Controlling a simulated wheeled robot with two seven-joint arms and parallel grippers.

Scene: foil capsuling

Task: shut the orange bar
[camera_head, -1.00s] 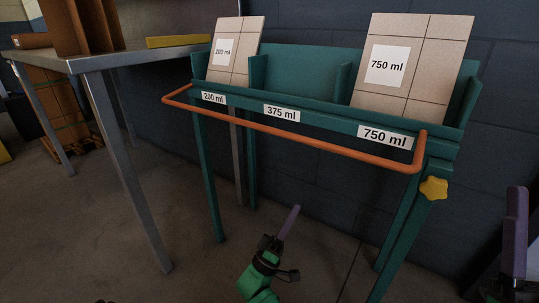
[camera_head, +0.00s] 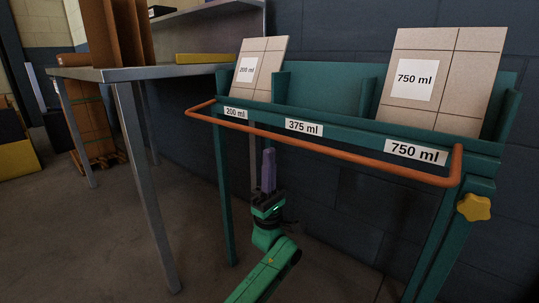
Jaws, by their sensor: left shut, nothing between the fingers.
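The orange bar (camera_head: 325,151) is a long rail with bent ends. It juts out in front of the teal rack (camera_head: 330,91), below and in front of its labelled front board. My left gripper (camera_head: 269,152), with purple fingers on a green arm, points up. In the picture its fingertips are just below the bar, left of its middle. The gripper is shut and empty. I cannot tell whether it touches the bar. My right gripper is not in view.
A yellow star knob (camera_head: 474,207) sits on the rack's right post. Tiled boards marked 200 ml (camera_head: 264,87) and 750 ml (camera_head: 460,65) stand in the rack; the 375 ml slot is empty. A metal table (camera_head: 104,75) stands at left. Floor before the rack is clear.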

